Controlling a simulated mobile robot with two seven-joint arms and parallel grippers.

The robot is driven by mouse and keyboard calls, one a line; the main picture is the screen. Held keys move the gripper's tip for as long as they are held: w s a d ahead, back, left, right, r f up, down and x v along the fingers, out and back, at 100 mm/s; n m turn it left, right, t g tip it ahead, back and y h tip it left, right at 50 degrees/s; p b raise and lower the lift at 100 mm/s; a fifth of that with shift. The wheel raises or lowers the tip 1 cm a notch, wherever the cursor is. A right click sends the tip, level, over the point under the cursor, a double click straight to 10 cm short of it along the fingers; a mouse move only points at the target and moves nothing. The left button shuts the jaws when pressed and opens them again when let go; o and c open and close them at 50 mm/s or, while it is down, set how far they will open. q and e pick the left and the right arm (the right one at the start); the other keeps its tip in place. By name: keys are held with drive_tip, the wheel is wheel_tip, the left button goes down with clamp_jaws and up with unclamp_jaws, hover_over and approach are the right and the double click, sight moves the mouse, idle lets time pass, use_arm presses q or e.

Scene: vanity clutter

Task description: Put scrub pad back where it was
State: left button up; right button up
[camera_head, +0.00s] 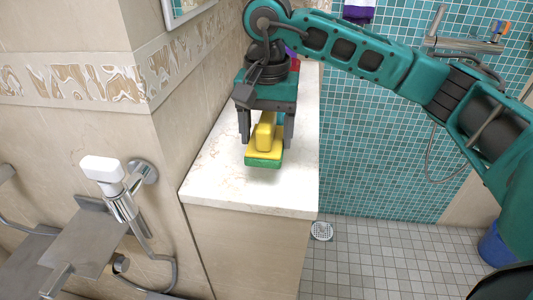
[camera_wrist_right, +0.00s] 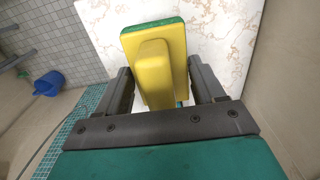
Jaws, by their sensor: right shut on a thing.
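The scrub pad (camera_head: 263,158) is yellow with a raised yellow grip on top and a green underside. My right gripper (camera_head: 266,128) is shut on its raised grip, one finger on each side. In the right wrist view the pad (camera_wrist_right: 160,60) sits between the two fingers of the gripper (camera_wrist_right: 160,88), green edge showing along its far end. The pad is over the front part of the marble counter (camera_head: 225,180). I cannot tell whether its green side touches the counter. My left gripper is not in view.
Red and purple items (camera_head: 293,60) show partly behind my right gripper at the counter's back. A tiled wall rises left of the counter, with a white-headed sprayer (camera_head: 102,170) before it. A blue bucket (camera_head: 497,245) stands on the floor at right. The counter's front end is clear.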

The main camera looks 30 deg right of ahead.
sight(267, 118)
wheel_tip(267, 118, down, 5)
drive_tip(key=shift+r, duration=0.15)
drive_tip(key=shift+f+b, duration=0.2)
drive_tip(key=shift+b, duration=0.1)
drive_tip(key=o, duration=1)
drive_tip(key=shift+o, duration=0.2)
drive_tip(key=shift+r, duration=0.1)
wheel_tip(267, 118, up, 12)
drive_tip(key=shift+r+p, duration=0.1)
drive_tip(key=shift+p, duration=0.45)
